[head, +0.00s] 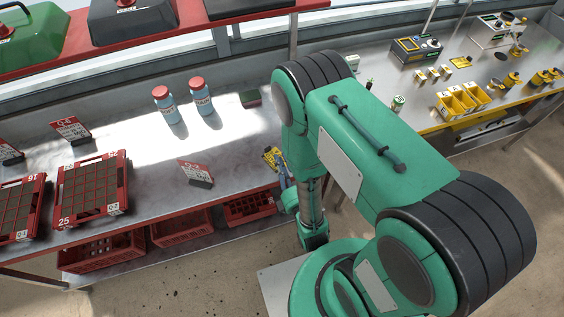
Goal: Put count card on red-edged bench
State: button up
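The red-edged bench (140,175) is the long metal bench at left with a red front edge. A small yellow and dark piece (273,157), perhaps the count card, shows tilted at the bench's right end; its print is too small to read. My gripper (282,174) is right beside this piece, over or near the bench's right end, mostly hidden by my green arm. I cannot tell whether its fingers are shut on the piece or whether the piece touches the bench.
Red seed trays (91,190) and red-white signs on stands, one at the front (195,172), occupy the bench. Two blue bottles with red caps (167,104) and a dark green block (251,98) stand at the back. Bare metal lies between. A yellow-edged bench (455,125) is at right.

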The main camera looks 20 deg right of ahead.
dwell(0.4)
jog(key=w+r+m+g, duration=0.3)
jog(key=w+r+m, duration=0.2)
jog(key=w+r, duration=0.5)
notch_tip(320, 180, up, 12)
jog(key=w+f+m+g, duration=0.1)
jog(key=w+m+g, duration=0.2)
jog(key=m, duration=0.2)
jog(key=s+d+r+m+g, duration=0.2)
jog(key=s+r+m+g, duration=0.2)
jog(key=s+r, duration=0.9)
jog(key=s+r+m+g, duration=0.1)
jog(key=s+r+m, duration=0.1)
jog(key=s, duration=0.6)
jog(key=s+d+r+m+g, duration=0.1)
jog(key=s+r, duration=0.3)
jog(key=s, duration=0.5)
jog(key=shift+m, duration=0.6)
